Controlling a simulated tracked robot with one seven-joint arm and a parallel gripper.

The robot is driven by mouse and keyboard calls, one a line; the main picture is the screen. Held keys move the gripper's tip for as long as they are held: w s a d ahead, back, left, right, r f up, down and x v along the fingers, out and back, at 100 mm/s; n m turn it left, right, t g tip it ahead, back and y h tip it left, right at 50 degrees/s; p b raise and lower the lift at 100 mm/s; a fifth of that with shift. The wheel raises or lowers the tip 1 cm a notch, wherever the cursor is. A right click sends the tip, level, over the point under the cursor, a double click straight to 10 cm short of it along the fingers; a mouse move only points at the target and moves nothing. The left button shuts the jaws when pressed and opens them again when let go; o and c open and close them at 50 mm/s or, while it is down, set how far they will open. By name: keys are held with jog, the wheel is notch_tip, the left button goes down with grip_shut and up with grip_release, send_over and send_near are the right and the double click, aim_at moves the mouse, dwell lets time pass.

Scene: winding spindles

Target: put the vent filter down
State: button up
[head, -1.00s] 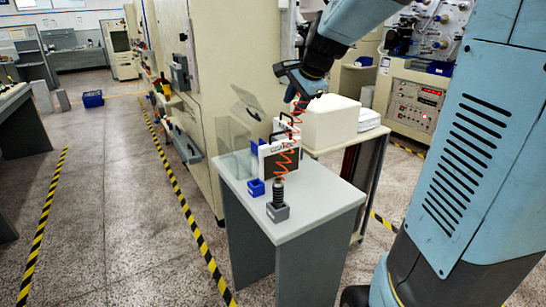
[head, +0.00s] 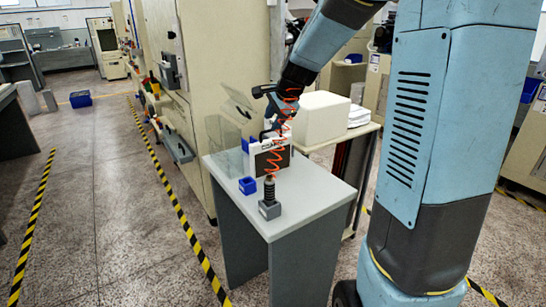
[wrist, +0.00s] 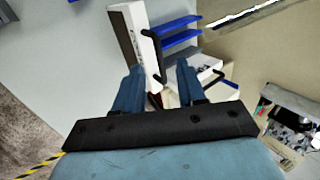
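A vent filter, a white-framed panel with a dark face (head: 272,161), stands upright on the grey table (head: 307,205) in the head view, partly behind an orange coiled hose. In the wrist view a white and dark-brown block with a black handle, which looks like this filter (wrist: 148,40), lies just beyond my left finger. My gripper (wrist: 160,68) has its fingers apart, with the black handle showing between or just beyond them; I see no finger pressing on it. In the head view my gripper (head: 279,112) is above the filter, partly hidden by the hose.
A black ribbed post on a grey block (head: 269,208) and a small blue bin (head: 248,185) stand at the table's front. A clear panel (head: 228,158) is at the left. A white box (head: 318,120) sits behind. Blue bars (wrist: 180,38) and another black handle are close by.

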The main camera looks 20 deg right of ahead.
aim_at(269, 142)
jog(key=x, duration=0.5)
jog(key=shift+r, duration=0.1)
grip_shut()
dwell(0.6)
